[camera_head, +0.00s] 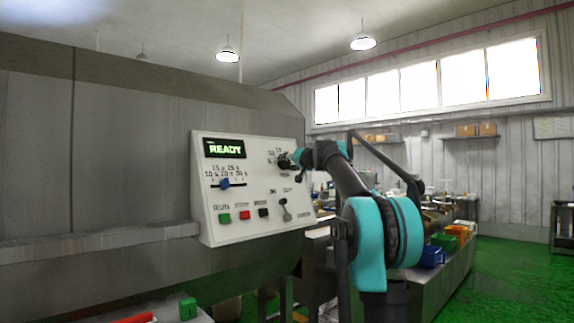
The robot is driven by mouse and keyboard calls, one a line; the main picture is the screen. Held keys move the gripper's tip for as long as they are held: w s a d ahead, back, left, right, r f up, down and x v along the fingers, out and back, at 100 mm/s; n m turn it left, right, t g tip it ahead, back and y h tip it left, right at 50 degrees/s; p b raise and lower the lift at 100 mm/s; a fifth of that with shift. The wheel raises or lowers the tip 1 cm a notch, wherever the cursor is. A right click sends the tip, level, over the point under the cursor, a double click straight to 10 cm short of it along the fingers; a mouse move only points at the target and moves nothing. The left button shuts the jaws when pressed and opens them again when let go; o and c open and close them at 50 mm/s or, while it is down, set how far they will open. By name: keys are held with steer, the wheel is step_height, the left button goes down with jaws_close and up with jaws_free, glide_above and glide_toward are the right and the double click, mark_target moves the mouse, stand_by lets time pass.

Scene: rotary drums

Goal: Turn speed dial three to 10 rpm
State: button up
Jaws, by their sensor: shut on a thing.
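A white control panel (208,225) is mounted on the side of a large grey drum (130,130). Its display (226,148) reads READY in green. A dial on the panel's upper right, with small scale numbers (273,156) around it, is mostly hidden behind my gripper. My gripper (286,162) is at this dial and shut on it. My arm reaches in from the right, in front of the panel's right edge. The dial's pointer and setting cannot be read. I see only this one panel, so I cannot tell its number.
Below the display is a slider with a blue knob (224,183). Along the bottom are a green button (225,218), a red button (244,216), a black button (263,212) and a grey lever (285,210). Coloured bins (457,231) stand on a bench at right. Green floor is clear beyond.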

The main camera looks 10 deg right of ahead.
stand_by(0.4)
steer(key=o, duration=1)
steer(key=shift+c, duration=0.2)
steer(key=v, duration=1.2)
